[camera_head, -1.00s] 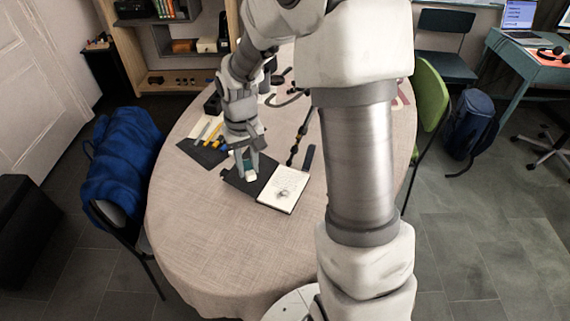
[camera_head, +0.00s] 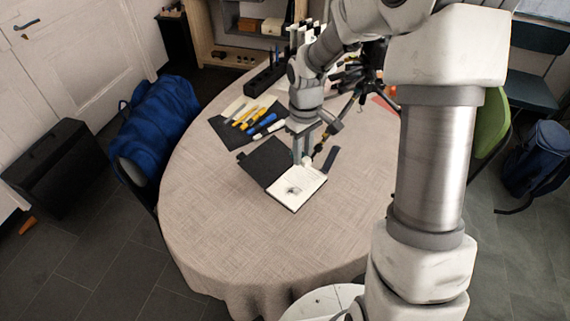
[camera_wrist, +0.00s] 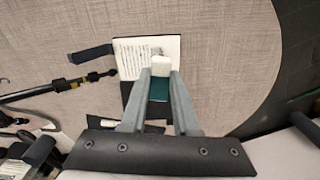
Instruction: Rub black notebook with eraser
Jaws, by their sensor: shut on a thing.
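The black notebook (camera_head: 268,158) lies open on the table, its dark cover side at left and a white page with writing and a small sketch at right. It also shows in the wrist view, where the page (camera_wrist: 132,57) is partly hidden by my gripper. My gripper (camera_head: 303,153) points down at the far edge of the notebook, near where the cover and page meet. In the wrist view, my gripper (camera_wrist: 160,74) is shut on the eraser (camera_wrist: 160,66), which has a white end and a green sleeve. I cannot tell whether the eraser touches the page.
A dark mat (camera_head: 228,127) with several tools lies left of the notebook. A black tripod (camera_head: 365,80) stands behind, one leg reaching toward the notebook. A dark strip (camera_head: 330,159) lies right of the page. The table's front (camera_head: 245,240) is clear.

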